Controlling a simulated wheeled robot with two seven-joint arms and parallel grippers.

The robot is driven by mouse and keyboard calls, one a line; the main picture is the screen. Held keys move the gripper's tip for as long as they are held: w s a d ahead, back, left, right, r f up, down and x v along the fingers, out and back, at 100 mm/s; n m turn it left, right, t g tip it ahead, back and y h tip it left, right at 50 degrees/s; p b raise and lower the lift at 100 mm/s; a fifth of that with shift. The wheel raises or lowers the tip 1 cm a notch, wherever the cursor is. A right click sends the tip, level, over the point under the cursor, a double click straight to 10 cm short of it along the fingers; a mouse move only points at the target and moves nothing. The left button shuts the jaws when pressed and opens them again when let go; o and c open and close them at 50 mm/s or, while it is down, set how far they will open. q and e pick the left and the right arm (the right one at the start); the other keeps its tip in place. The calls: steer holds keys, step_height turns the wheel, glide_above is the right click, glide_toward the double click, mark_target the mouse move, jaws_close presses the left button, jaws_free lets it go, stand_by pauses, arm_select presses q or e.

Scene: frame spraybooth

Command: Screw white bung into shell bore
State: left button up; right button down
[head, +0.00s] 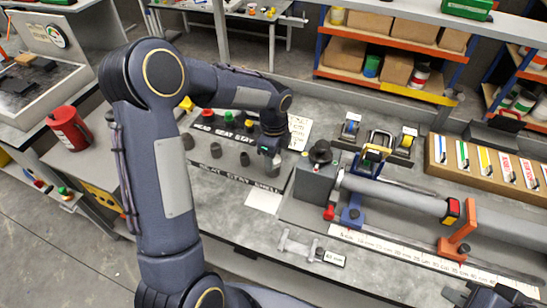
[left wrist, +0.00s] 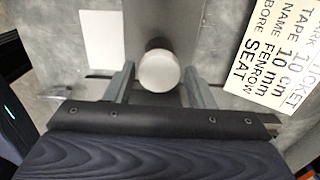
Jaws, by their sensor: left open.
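The white bung (left wrist: 158,70) shows in the left wrist view as a pale round end between the fingers of my left gripper (left wrist: 158,88). The fingers are open, with a gap on each side of it. In the head view my left gripper (head: 270,158) points down over the bench, by the labelled rows of bungs and dark cups; the white bung is not clear there. A grey tube (head: 400,195), perhaps the shell, lies in a fixture to the right; its bore is not clearly visible. A dark shape at the bottom right edge looks like my right gripper (head: 490,294); its fingers are unclear.
Red (head: 207,112) and yellow (head: 250,124) bungs stand behind the dark cups. A white paper (head: 263,199) lies in front of them. A grey block (head: 315,181) and an orange support (head: 459,236) flank the tube. A long ruler (head: 400,250) lies along the front.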

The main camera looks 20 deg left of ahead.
arm_select(q)
steer(key=shift+f+n+b, duration=0.1)
steer(key=shift+n+b, duration=0.3)
steer(key=shift+n, duration=1.8)
steer(key=shift+n+b, duration=0.5)
steer(key=shift+n, duration=0.5)
steer(key=n+b, duration=0.1)
steer(key=n, duration=0.4)
steer(key=shift+n, duration=0.3)
steer(key=n, duration=0.6)
steer(key=shift+c, duration=0.4)
steer(key=c, duration=0.7)
steer(key=m, duration=0.4)
